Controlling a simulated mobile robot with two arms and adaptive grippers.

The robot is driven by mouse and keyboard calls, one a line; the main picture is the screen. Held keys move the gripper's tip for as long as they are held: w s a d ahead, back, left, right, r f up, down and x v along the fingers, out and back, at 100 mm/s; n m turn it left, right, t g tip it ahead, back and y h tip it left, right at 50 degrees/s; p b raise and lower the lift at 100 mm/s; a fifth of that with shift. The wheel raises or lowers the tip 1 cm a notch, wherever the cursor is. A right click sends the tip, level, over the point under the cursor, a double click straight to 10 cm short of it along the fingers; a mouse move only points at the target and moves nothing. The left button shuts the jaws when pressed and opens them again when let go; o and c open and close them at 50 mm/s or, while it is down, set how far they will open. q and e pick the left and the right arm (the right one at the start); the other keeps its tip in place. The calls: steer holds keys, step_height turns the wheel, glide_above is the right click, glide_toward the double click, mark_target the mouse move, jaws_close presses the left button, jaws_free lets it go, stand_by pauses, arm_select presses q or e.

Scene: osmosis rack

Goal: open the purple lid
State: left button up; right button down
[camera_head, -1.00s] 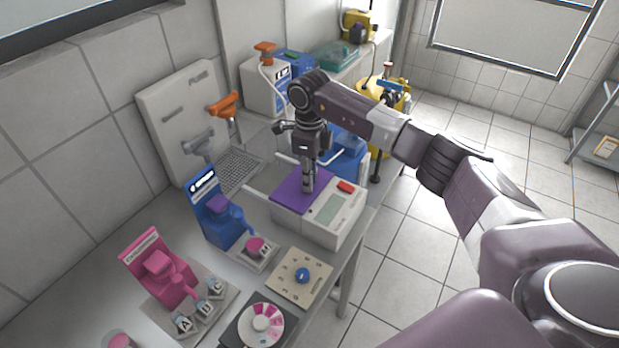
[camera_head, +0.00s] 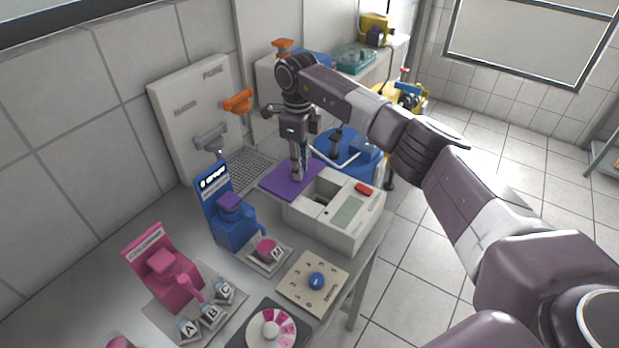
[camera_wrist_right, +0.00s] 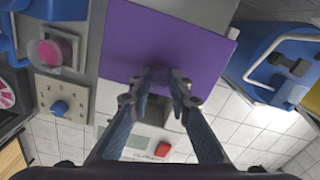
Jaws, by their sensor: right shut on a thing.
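The purple lid (camera_head: 277,181) is a flat square plate, shifted to the back left of the white device (camera_head: 318,230) it belongs to. An opening with a dark slot (camera_head: 321,199) shows in the device's top beside the lid. My right gripper (camera_head: 298,176) points down at the lid's near part and is shut on a small purple knob of the lid. The right wrist view shows the lid (camera_wrist_right: 165,40) filling the upper middle, with the fingertips (camera_wrist_right: 162,76) at the knob near its edge. My left gripper is not in view.
A blue stand (camera_head: 229,220), a pink stand (camera_head: 165,270) and a beige dial plate (camera_head: 312,283) stand in front on the bench. A blue round container (camera_head: 349,160) stands behind the device. A white panel with an orange handle (camera_head: 238,101) is at the back left.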

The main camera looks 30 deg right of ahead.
steer(key=shift+w+a, duration=0.25)
steer(key=shift+w, duration=0.2)
steer(key=shift+s+d, duration=0.15)
steer(key=shift+s, duration=0.1)
steer(key=c, duration=2.2)
jaws_free()
steer(key=o, duration=0.3)
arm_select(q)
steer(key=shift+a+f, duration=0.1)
arm_select(e)
steer(key=shift+o, duration=0.7)
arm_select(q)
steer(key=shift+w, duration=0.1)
arm_select(e)
steer(key=shift+r, duration=0.1)
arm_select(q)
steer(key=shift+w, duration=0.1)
arm_select(e)
step_height(320, 180, up, 12)
